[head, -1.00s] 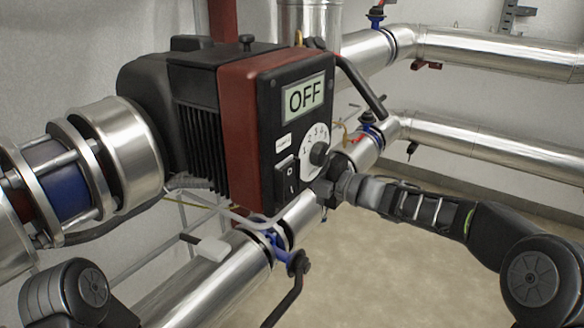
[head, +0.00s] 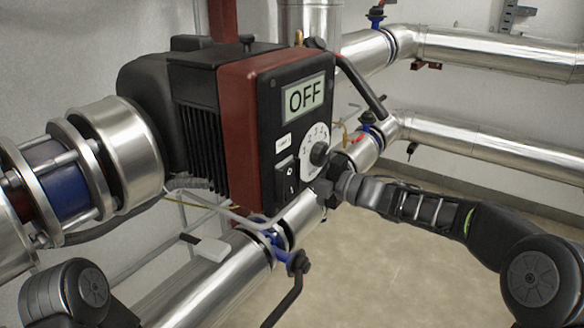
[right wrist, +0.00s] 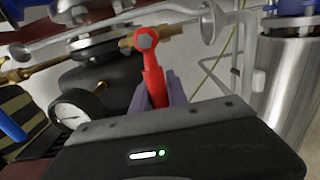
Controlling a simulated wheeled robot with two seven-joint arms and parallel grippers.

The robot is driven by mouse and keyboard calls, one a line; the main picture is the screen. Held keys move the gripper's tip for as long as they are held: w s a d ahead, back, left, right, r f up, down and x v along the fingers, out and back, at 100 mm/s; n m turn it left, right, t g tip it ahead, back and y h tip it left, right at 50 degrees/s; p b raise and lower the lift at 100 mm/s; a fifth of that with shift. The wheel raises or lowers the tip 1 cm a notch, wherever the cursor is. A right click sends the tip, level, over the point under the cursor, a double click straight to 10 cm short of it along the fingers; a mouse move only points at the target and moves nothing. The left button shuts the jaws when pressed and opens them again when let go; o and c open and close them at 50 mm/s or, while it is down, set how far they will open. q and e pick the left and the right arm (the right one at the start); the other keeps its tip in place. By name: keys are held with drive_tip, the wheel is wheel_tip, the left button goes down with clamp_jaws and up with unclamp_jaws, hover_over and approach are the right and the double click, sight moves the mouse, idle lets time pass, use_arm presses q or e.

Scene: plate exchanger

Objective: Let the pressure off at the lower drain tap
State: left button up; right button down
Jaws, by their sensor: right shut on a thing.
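A red lever (right wrist: 152,80) on a brass tap fitting (right wrist: 115,46) shows in the right wrist view. Its upper end is fixed by a bolt, and its lower end lies between my gripper's fingers. My right gripper (right wrist: 160,96) is shut on this red lever. In the head view my right gripper (head: 324,192) is beside the lower front corner of the pump, and the lever in it cannot be made out. My left arm is at the bottom left of the head view, with its gripper out of the picture.
The red and black pump (head: 245,120) shows OFF on its display (head: 305,96). Silver pipes (head: 215,285) with a black-handled valve (head: 288,300) run below it. A round gauge (right wrist: 75,112) is left of the lever. Open floor lies at the lower right.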

drive_tip(key=shift+f, duration=0.1)
drive_tip(key=shift+w+d+f+n+b, duration=0.15)
drive_tip(key=shift+f+n+b, duration=0.45)
drive_tip(key=shift+n+b, duration=0.7)
drive_tip(key=shift+w+d+f+n+b, duration=0.15)
drive_tip(key=shift+f+n+b, duration=0.45)
drive_tip(key=shift+n+b, duration=0.75)
drive_tip(key=shift+w+f+n+b, duration=0.15)
drive_tip(key=shift+f+n+b, duration=0.6)
drive_tip(key=shift+b, duration=1)
drive_tip(key=shift+r, duration=0.15)
drive_tip(key=c, duration=1.3)
unclamp_jaws()
drive_tip(key=shift+r, duration=0.1)
drive_tip(key=shift+d, duration=0.15)
